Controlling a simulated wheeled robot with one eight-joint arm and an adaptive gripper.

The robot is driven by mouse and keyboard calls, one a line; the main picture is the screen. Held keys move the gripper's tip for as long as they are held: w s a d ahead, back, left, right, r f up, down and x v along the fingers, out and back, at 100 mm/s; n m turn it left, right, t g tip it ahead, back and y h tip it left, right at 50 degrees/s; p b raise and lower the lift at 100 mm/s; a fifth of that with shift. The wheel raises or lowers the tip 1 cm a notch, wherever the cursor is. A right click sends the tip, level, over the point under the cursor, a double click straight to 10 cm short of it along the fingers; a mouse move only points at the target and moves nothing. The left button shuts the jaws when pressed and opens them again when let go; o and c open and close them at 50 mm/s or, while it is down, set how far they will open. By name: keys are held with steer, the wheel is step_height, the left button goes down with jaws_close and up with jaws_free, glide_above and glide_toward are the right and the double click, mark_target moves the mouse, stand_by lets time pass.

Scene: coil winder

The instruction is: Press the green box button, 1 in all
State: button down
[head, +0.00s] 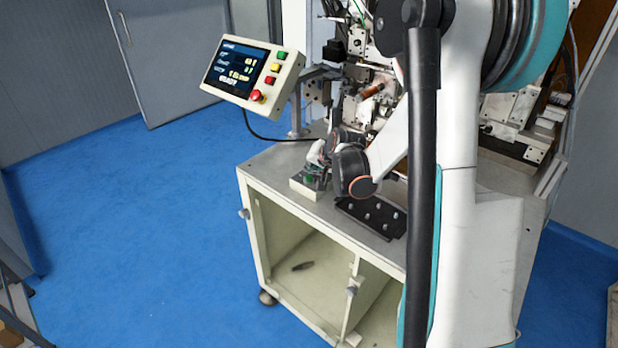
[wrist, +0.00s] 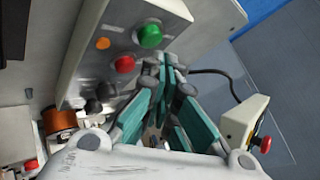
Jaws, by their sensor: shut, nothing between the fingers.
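In the wrist view the green button (wrist: 150,35) sits near the edge of a pale box face (wrist: 108,68), with a red button (wrist: 125,64) and a small orange one (wrist: 103,43) beside it. My gripper (wrist: 167,63) is shut and empty, its teal-padded fingertips just below the green button in the picture. Whether they touch the box cannot be told. In the head view my gripper (head: 317,170) points down at a small cream box (head: 303,189) on the cabinet's front left corner and mostly hides its top.
A tilted display panel (head: 250,70) with its own green, yellow and red buttons stands at the back left. A black plate with bolts (head: 370,217) lies right of the small box. Winder machinery (head: 375,90) rises behind. Blue floor (head: 130,220) is clear at left.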

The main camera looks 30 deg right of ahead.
steer(key=shift+f, duration=0.35)
